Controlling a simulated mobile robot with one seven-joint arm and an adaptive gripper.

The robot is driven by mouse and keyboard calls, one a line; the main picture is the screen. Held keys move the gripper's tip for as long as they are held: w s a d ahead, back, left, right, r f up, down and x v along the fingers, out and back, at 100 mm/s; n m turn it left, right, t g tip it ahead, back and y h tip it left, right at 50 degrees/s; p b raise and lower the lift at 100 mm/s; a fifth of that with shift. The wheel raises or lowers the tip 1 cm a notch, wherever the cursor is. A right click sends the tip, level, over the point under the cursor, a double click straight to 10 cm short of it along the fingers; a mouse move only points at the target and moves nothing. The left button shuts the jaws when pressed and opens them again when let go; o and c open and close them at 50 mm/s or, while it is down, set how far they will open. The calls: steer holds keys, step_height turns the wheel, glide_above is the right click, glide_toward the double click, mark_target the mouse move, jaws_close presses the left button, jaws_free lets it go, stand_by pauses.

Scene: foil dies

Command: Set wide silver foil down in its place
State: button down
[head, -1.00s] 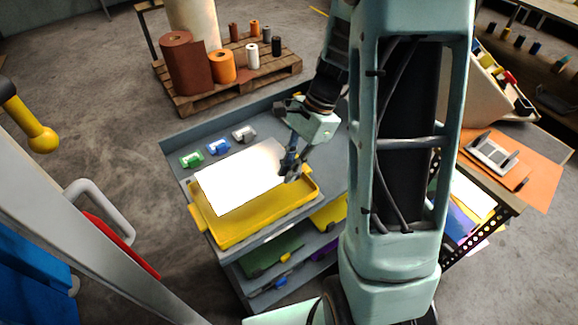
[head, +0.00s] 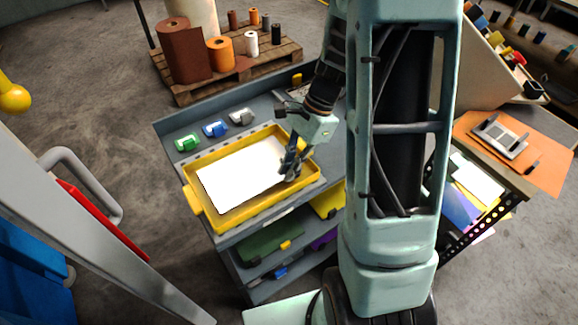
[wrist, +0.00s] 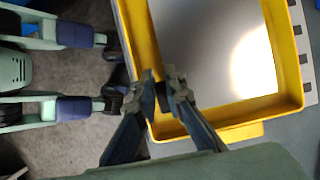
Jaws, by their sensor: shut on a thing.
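The wide silver foil (head: 238,181) is a bright, flat sheet, glossy grey with a glare spot in the wrist view (wrist: 200,45). It lies within the walls of the yellow tray (head: 194,203), roughly parallel to its sides. The tray also shows in the wrist view (wrist: 136,35). My gripper (head: 288,176) is at the foil's right end in the head view, inside the tray wall. Its fingertips (wrist: 168,78) are closed at the foil's edge. Whether the foil touches the tray floor everywhere I cannot tell.
The tray sits on a grey cart top (head: 165,150). Green (head: 187,142), blue (head: 215,129) and silver (head: 241,116) clips stand behind it. Lower shelves hold a green tray (head: 268,243) and other items. A pallet (head: 270,65) with several rolls is behind the cart.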

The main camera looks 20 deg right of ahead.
steer(key=shift+f+b, duration=0.45)
steer(key=shift+f, duration=0.15)
steer(key=c, duration=1.9)
jaws_free()
steer(key=shift+c, duration=0.2)
steer(key=shift+r, duration=0.1)
